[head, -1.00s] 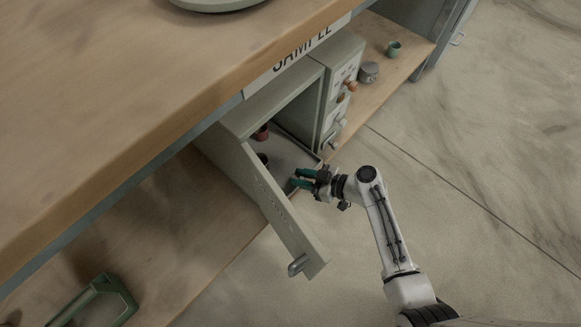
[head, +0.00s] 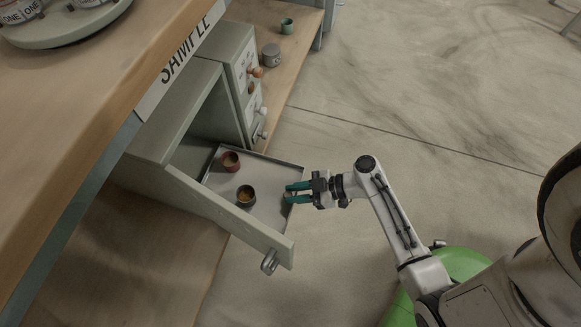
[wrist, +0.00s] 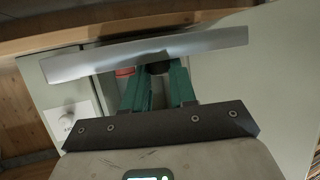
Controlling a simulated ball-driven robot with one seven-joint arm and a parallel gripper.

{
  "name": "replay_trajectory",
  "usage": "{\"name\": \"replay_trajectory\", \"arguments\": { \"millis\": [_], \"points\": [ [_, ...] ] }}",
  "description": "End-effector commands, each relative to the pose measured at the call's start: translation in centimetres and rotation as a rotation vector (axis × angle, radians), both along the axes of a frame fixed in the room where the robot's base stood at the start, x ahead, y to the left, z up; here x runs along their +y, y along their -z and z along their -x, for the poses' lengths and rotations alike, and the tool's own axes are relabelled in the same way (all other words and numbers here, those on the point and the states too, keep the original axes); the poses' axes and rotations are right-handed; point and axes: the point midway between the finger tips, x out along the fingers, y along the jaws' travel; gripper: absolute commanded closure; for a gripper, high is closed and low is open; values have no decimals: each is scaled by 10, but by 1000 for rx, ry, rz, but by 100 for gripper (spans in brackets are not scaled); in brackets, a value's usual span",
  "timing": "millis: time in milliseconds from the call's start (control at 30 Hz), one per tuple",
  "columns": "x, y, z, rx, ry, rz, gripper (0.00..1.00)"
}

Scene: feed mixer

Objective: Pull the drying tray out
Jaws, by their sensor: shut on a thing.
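The drying tray (head: 268,212) is a shallow grey tray with a thin raised rim, sticking part way out of the grey-green cabinet. Its pale front edge also crosses the wrist view (wrist: 205,43). A red cup (head: 231,161) and a dark cup (head: 246,196) stand upright on it; the wrist view shows only slivers of them beneath the rim. My gripper (head: 290,192) has green fingers and is shut on the tray's front edge. The tray's back end is hidden inside the cabinet.
The cabinet door (head: 225,212) stands open, close along the tray's near side, its handle (head: 269,262) at the free end. Drawers with knobs (head: 257,72) are beyond the tray. A wooden bench top (head: 75,110) overhangs at left.

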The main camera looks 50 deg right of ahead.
Motion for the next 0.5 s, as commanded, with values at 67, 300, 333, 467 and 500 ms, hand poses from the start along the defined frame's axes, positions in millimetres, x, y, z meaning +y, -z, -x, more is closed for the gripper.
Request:
{"name": "replay_trajectory", "arguments": {
  "millis": [67,300,333,467,500],
  "points": [
    [0,0,0,-1,1,0,100],
    [0,0,0,-1,1,0,68],
    [0,0,0,-1,1,0,65],
    [0,0,0,-1,1,0,63],
    [0,0,0,-1,1,0,63]
  ]
}}
